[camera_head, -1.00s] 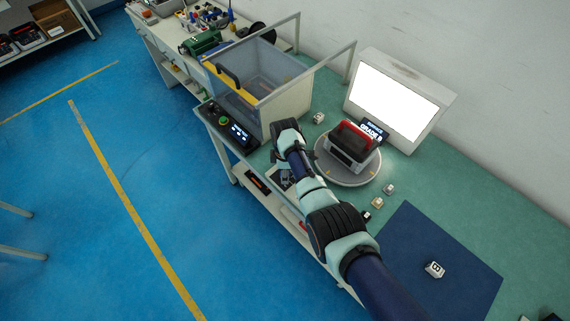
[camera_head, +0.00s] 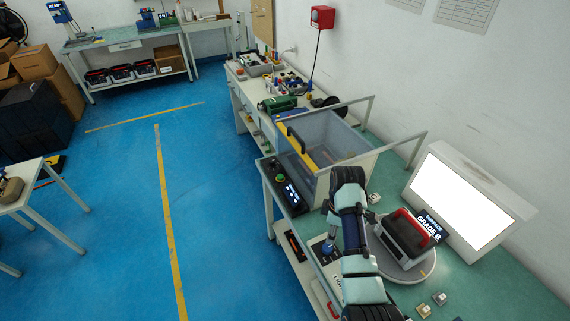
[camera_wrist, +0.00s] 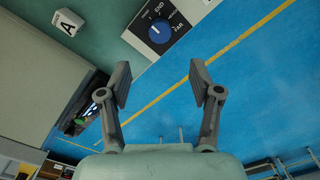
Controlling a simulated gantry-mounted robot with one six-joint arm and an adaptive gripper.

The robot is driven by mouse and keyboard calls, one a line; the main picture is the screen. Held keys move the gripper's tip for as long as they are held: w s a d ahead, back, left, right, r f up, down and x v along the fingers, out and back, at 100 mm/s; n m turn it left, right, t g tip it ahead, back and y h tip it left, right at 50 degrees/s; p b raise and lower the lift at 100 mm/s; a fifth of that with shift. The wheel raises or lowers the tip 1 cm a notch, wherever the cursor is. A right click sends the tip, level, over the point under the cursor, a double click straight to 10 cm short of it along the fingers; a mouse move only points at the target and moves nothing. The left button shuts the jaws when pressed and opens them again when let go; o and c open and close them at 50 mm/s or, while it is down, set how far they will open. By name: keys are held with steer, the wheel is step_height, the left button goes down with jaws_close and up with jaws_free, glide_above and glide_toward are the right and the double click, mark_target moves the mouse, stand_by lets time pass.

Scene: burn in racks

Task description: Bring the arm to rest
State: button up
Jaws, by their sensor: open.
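My gripper (camera_wrist: 158,88) shows in the wrist view with its two fingers spread apart and nothing between them. It hangs over the bench's front edge, with blue floor behind the fingers. In the head view my arm stretches over the green bench (camera_head: 480,278), and its dark and pale links hide part of the bench front.
A clear-walled bin (camera_head: 335,140) stands just beyond my arm, with a control panel (camera_head: 288,185) at its left. A lit screen (camera_head: 465,205) stands behind the turntable.

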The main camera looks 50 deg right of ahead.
steer(key=w+a+r+m+t+h, duration=0.1)
steer(key=w+a+r+t, duration=0.1)
steer(key=w+a, duration=0.55)
steer(key=w+a+r+m+t+h, duration=0.1)
steer(key=w+a+r+t, duration=0.3)
steer(key=a, duration=0.6)
steer(key=s+a+r+m+t+y, duration=0.15)
steer(key=a+r, duration=0.25)
steer(key=a, duration=0.4)
steer(key=s+a+r+t, duration=0.1)
steer(key=a+r+t, duration=0.25)
steer(key=a, duration=0.55)
steer(key=s+a+r+m+t, duration=0.15)
steer(key=a+r, duration=0.25)
steer(key=a, duration=0.4)
step_height(320, 180, up, 25)
steer(key=s+p, duration=0.1)
steer(key=p, duration=2.2)
steer(key=shift+s+a+n, duration=0.15)
steer(key=shift+a+n, duration=0.1)
steer(key=shift+n, duration=0.05)
steer(key=shift+f+y, duration=0.15)
steer(key=shift+y, duration=0.1)
